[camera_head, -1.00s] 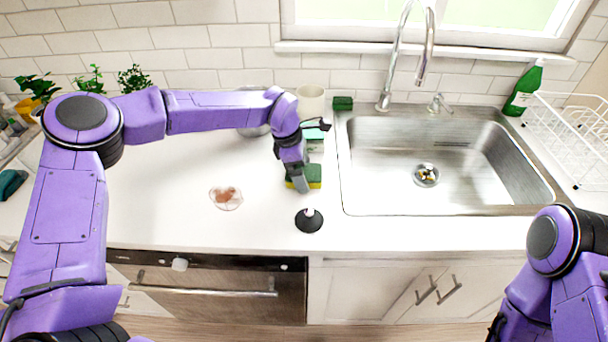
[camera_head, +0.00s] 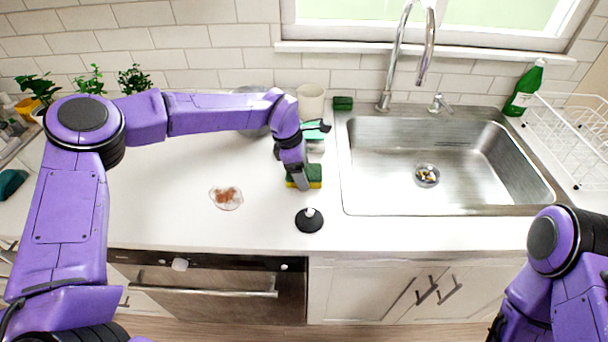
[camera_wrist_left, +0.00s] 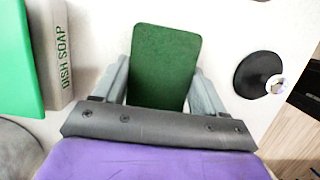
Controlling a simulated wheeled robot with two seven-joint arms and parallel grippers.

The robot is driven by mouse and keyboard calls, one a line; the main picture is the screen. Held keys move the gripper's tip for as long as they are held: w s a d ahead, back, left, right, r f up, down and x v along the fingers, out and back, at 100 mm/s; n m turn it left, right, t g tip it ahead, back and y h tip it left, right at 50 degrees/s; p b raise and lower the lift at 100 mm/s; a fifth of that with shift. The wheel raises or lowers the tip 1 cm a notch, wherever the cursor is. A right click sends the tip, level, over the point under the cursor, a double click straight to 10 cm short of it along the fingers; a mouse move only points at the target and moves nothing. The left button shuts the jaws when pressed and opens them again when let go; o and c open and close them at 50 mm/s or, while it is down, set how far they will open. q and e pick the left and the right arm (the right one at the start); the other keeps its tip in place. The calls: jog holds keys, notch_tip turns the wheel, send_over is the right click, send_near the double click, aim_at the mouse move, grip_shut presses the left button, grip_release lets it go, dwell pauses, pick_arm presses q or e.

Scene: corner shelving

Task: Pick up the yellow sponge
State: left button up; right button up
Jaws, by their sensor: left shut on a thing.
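The yellow sponge (camera_head: 315,183) has a green scouring top and sits on the white counter left of the sink. My left gripper (camera_head: 301,184) reaches down over it and is shut on it. In the left wrist view the sponge's green top (camera_wrist_left: 165,65) shows between the two fingers of my left gripper (camera_wrist_left: 165,92), and its yellow part is hidden. I cannot tell whether the sponge is off the counter. My right arm shows at the lower right, but its gripper is not in view.
A black stopper (camera_head: 309,221) stands on the counter in front of the sponge. A reddish stain (camera_head: 227,198) lies to the left. A dish soap box (camera_wrist_left: 66,55) is close to the left gripper. The sink (camera_head: 450,190) is at right, and a dark green sponge (camera_head: 343,103) lies behind.

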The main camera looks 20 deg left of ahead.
aim_at(308, 172)
pick_arm(q)
jog(key=shift+r, duration=0.5)
notch_tip(308, 172, up, 3)
jog(key=shift+s+d+b, duration=0.15)
jog(key=shift+b, duration=0.45)
jog(key=s+d+r+b, duration=0.4)
jog(key=s+d+r, duration=0.2)
jog(key=s+r, duration=0.3)
jog(key=s, duration=0.3)
jog(key=shift+s+r+b, duration=0.15)
jog(key=shift+r+b, duration=0.15)
jog(key=shift+b, duration=0.05)
jog(key=o, duration=0.5)
jog(key=shift+c, duration=0.2)
jog(key=c, duration=0.4)
jog(key=shift+f, duration=0.1)
